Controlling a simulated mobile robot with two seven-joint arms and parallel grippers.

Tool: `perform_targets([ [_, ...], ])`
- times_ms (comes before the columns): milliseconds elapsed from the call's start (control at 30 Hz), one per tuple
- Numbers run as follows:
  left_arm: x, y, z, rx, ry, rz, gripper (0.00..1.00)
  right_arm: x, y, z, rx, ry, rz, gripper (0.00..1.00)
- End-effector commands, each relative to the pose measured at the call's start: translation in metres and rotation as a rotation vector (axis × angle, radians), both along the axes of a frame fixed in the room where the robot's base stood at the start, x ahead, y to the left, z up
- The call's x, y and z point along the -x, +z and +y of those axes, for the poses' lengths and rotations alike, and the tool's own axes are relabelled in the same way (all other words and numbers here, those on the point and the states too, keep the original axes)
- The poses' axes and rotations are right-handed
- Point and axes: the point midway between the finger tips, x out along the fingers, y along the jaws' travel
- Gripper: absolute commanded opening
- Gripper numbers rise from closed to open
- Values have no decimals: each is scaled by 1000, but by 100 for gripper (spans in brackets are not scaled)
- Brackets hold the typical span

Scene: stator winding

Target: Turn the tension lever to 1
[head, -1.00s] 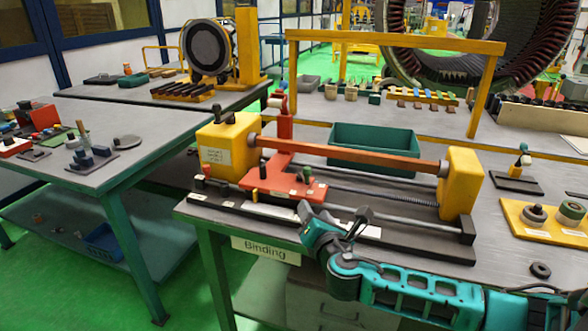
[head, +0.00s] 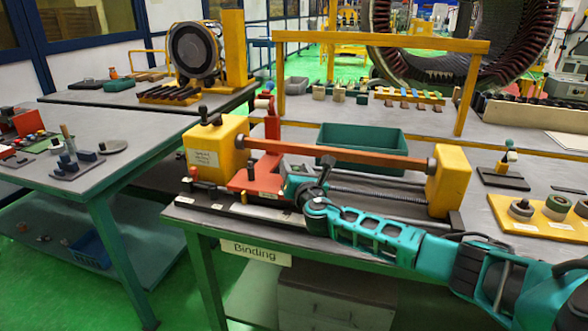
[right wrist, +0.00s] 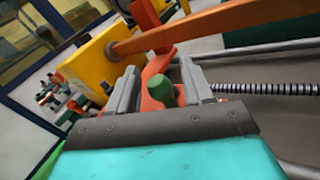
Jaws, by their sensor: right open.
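In the right wrist view a green-topped knob (right wrist: 162,92), which looks like the tension lever's handle, stands between the two fingers of my right gripper (right wrist: 158,76). The fingers are open, with visible gaps on both sides of the knob. In the head view my right gripper (head: 297,180) is over the red carriage plate (head: 250,182) of the winding bench and hides the knob. The plate carries small white labels, and their writing is too small to read. My left gripper is out of view.
The orange bar (head: 335,152) runs just behind my right gripper, between the yellow headstock (head: 215,148) and the yellow end block (head: 449,180). A threaded rod (right wrist: 275,88) runs beside it. A green bin (head: 362,137) stands behind. A labelled table edge (head: 255,250) is in front.

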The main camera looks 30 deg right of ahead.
Motion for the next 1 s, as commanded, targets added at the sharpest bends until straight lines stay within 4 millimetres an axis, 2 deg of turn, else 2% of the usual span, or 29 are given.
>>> perform_targets([
  [200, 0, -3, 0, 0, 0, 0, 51, -14, 0, -4, 0, 0, 0, 51],
  [533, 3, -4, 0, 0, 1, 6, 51, -15, 0, -5, 0, 1, 1, 50],
  [1000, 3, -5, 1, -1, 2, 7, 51, -15, 0, -5, 0, 0, 1, 5],
])
